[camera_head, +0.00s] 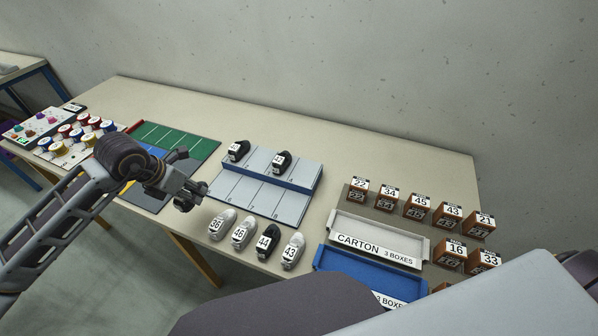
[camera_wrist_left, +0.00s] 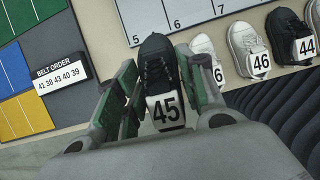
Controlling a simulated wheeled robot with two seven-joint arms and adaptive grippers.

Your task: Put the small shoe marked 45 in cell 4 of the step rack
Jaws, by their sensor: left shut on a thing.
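The small black shoe marked 45 (camera_wrist_left: 163,85) is between the fingers of my left gripper (camera_wrist_left: 160,92), its white tag facing the wrist camera. In the head view my left gripper (camera_head: 188,196) is just left of the step rack (camera_head: 260,203), whose edge also shows in the left wrist view (camera_wrist_left: 170,25). The shoe cannot be made out clearly there. Two black shoes stand on the rack's upper step, one at the left end (camera_head: 238,151) and one right of the middle (camera_head: 281,162). The upper right end, by the number 4, is bare, as is the lower step. My right gripper is out of view.
Shoes marked 36, 46 (camera_head: 243,232), 44 and 43 stand in a row before the rack. A coloured mat (camera_head: 185,140) lies left, with a belt order card (camera_wrist_left: 60,78). Carton trays (camera_head: 340,228) and several numbered boxes (camera_head: 419,205) are at right.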

